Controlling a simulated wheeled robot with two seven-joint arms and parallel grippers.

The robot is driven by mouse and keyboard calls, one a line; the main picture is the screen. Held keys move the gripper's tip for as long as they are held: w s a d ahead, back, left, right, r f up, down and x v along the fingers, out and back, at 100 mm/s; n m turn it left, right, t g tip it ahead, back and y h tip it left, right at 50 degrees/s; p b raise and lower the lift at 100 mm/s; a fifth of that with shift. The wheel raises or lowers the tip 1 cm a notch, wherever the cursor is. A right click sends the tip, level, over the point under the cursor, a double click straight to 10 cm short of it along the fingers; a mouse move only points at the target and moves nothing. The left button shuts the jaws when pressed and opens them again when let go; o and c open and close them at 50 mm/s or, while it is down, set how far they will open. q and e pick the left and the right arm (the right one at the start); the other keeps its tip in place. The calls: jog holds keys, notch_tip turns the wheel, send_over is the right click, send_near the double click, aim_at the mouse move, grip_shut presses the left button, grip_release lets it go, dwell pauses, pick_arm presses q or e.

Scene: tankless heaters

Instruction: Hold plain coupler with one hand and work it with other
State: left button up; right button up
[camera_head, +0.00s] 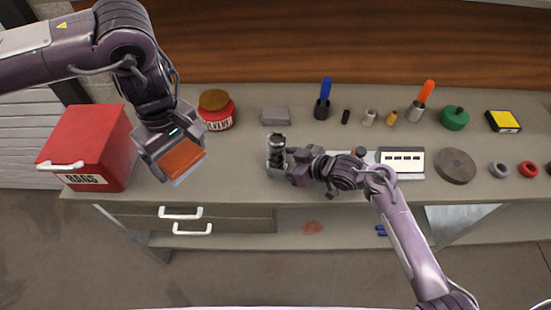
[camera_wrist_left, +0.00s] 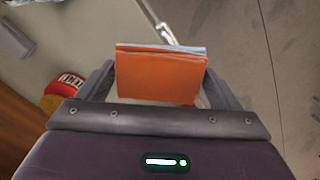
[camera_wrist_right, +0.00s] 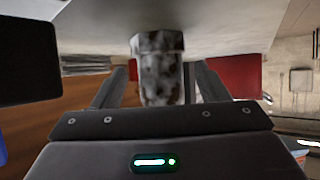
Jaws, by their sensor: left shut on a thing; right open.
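The plain coupler (camera_head: 277,145), a grey metal piece with dark blotches and a wider hex-shaped end, stands upright near the bench's front edge. My right gripper (camera_head: 281,159) is open, with its fingers to either side of the coupler. The right wrist view also shows the coupler (camera_wrist_right: 160,70) between the spread fingers; contact cannot be told. My left gripper (camera_head: 175,160) is shut on an orange pad (camera_head: 183,159) with a pale underside. The pad (camera_wrist_left: 158,77) fills the left jaws.
A red rags box (camera_head: 105,140) stands at the bench's left end, with a red solvent can (camera_head: 218,115) beside it. A grey block (camera_head: 275,116) lies behind the coupler. Several small fittings and tools, a white panel (camera_head: 403,159) and a round disc (camera_head: 455,163) stand to the right.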

jog(key=shift+b+x, duration=0.35)
jog(key=shift+x, duration=0.55)
jog(key=shift+c, duration=0.4)
jog(key=c, duration=0.8)
jog(key=shift+s, duration=0.1)
